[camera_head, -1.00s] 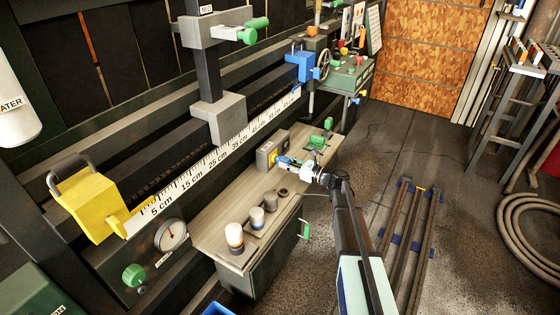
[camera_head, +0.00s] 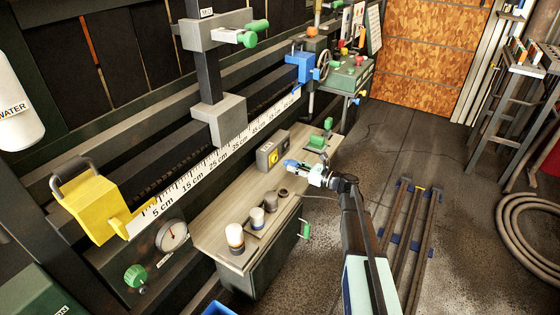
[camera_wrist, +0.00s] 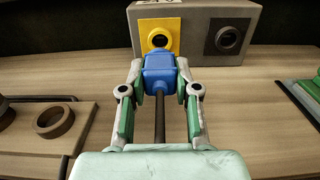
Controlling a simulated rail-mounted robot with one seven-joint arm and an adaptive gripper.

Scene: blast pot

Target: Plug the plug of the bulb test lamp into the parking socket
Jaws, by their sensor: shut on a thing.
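My gripper (camera_head: 291,163) is shut on a blue plug (camera_wrist: 160,72), held over the bench in front of a grey socket box. A dark cable (camera_wrist: 160,118) runs back from the plug between the fingers. The box (camera_head: 272,150) has a yellow-framed socket (camera_wrist: 159,38) and, to its right, a dark-framed socket (camera_wrist: 229,40). In the wrist view the plug's front end is just below the yellow-framed socket's hole, and both holes look empty. In the head view the plug is apart from the box. I cannot identify the lamp itself or tell which socket is the parking one.
The wooden bench top (camera_head: 225,222) carries several cups in a holder (camera_head: 257,218) at the near left of my gripper. A dark ring (camera_wrist: 54,121) sits at left in the wrist view. A green device (camera_head: 317,141) stands right of the box. A ruler rail runs behind.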

